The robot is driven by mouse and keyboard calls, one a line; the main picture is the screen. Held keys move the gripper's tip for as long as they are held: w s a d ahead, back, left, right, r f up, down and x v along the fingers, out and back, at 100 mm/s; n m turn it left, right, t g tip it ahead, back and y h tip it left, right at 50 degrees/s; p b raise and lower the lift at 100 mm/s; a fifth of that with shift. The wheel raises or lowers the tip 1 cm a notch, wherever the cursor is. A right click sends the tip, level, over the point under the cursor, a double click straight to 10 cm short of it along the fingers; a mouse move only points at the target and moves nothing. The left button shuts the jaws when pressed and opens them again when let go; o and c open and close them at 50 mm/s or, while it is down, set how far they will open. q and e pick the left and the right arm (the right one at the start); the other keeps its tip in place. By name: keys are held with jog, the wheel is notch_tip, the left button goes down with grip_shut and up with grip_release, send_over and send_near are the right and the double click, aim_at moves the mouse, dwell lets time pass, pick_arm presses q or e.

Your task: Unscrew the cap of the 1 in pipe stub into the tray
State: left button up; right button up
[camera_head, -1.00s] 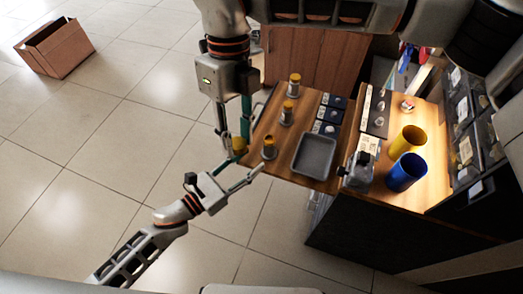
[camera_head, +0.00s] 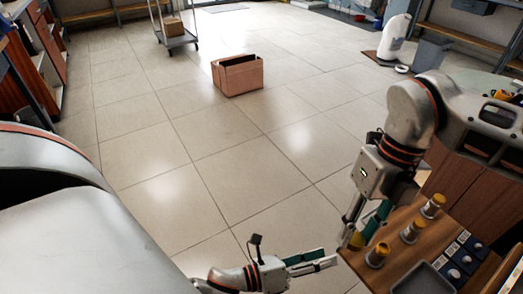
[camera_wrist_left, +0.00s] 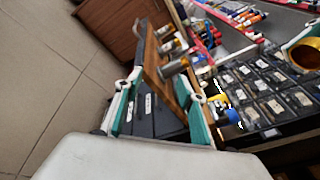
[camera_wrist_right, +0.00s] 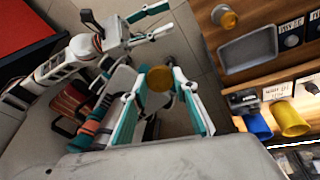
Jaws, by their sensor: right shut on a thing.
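My right gripper (camera_head: 358,236) is shut on a round yellow cap (camera_head: 354,242), just off the left edge of the wooden counter. The cap also shows between the fingertips in the right wrist view (camera_wrist_right: 159,78), clear of the stubs. Pipe stubs stand upright on the counter: a near one (camera_head: 377,256), a middle one (camera_head: 412,231) and a far one (camera_head: 432,206). I cannot tell whether the near one's top is capped or their sizes. The grey tray (camera_wrist_right: 248,52) is empty beside them, partly cut off in the head view. My left gripper (camera_head: 331,258) is open and empty near the right one.
Blue cards (camera_head: 465,252) lie on the counter by the stubs. A yellow cup (camera_wrist_right: 290,119) and a blue cup (camera_wrist_right: 257,126) stand beyond the tray. A cardboard box (camera_head: 237,77) sits on the open floor, with a cart (camera_head: 176,37) behind it.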

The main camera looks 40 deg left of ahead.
pick_arm(q)
jog(key=s+a+f+n+g+y, duration=0.2)
jog(key=s+n, duration=0.4)
jog(key=n, duration=0.8)
jog(key=s+a+f+n+g+y, duration=0.1)
jog(key=s+a+f+n+y, duration=0.2)
jog(key=n, duration=1.1)
jog(key=s+a+y, duration=0.1)
jog(key=s+a, duration=0.2)
jog(key=s, duration=0.1)
jog(key=shift+s+a+f+g, duration=0.2)
jog(key=shift+a+f+g, duration=0.1)
jog(key=shift+a+g, duration=0.1)
